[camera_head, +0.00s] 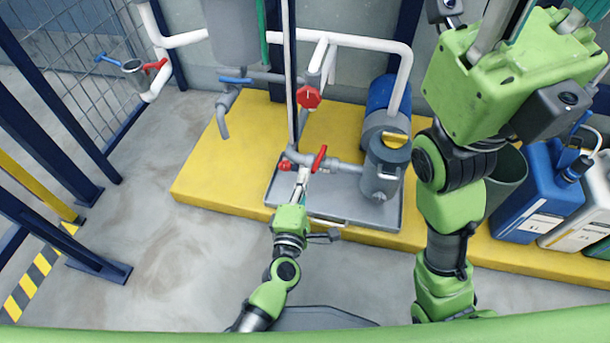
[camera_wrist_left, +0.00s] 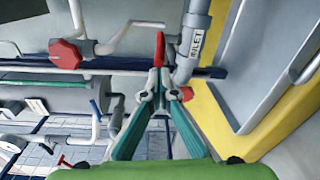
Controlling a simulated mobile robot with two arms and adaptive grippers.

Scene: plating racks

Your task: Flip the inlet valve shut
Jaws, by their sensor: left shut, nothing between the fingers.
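The inlet valve's red lever (camera_head: 319,158) stands out across its grey pipe, above the metal tray. In the left wrist view the red lever (camera_wrist_left: 159,48) shows just beyond the fingertips, beside a pipe labelled INLET (camera_wrist_left: 190,35). My left gripper (camera_head: 303,176) is shut and empty, close below and left of the lever. It also shows in the left wrist view (camera_wrist_left: 160,78), its tips together; whether they touch the lever I cannot tell. My right gripper (camera_head: 525,30) is at the upper right, its fingers cut off by the frame edge.
A red hexagonal knob (camera_head: 308,97) sits above on the upright pipe. A small red knob (camera_head: 285,165) is left of my left gripper. A grey filter can (camera_head: 384,170) and a blue pump (camera_head: 388,98) stand to the right.

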